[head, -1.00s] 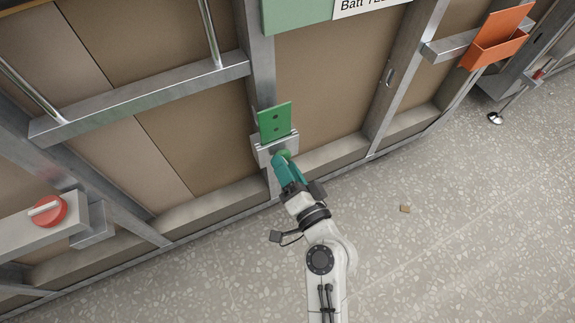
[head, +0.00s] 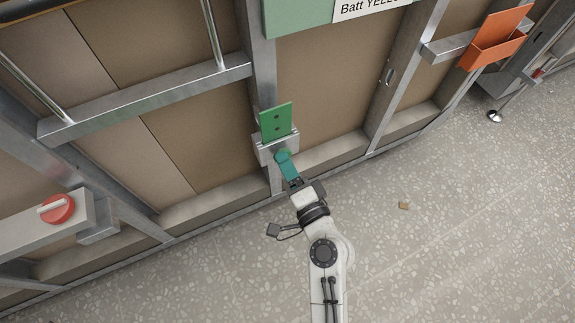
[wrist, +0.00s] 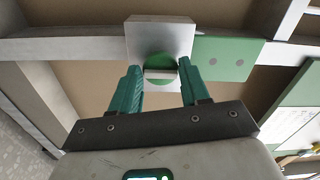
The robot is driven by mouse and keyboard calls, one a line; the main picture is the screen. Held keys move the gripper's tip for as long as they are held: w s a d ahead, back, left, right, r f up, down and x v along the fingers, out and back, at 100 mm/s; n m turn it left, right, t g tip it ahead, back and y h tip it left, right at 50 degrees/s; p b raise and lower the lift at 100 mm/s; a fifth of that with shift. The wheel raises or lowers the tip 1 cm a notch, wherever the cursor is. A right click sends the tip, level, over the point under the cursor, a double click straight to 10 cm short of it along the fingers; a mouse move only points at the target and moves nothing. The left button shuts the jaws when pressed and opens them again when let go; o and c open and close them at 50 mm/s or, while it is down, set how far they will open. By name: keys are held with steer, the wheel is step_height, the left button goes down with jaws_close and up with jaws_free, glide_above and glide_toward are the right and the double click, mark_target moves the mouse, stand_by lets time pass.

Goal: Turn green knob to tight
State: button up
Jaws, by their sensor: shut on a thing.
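The green knob (wrist: 161,59) is a round green disc with a pale grip bar across it, on a grey metal box (head: 263,151). In the wrist view the bar lies level in the picture. My gripper (head: 283,154) has teal fingers and is shut on the knob, with one finger at each end of the bar in the wrist view (wrist: 160,68). In the head view the fingers hide the knob. No tight mark is readable.
A red knob (head: 58,209) with a pale bar sits on a grey box at left. An orange holder (head: 497,38) hangs at upper right. Metal frame bars surround the box.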

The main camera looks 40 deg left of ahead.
steer(key=o, duration=1.1)
steer(key=shift+c, duration=0.2)
steer(key=v, duration=1.1)
steer(key=shift+p, duration=0.45)
steer(key=shift+f, duration=0.1)
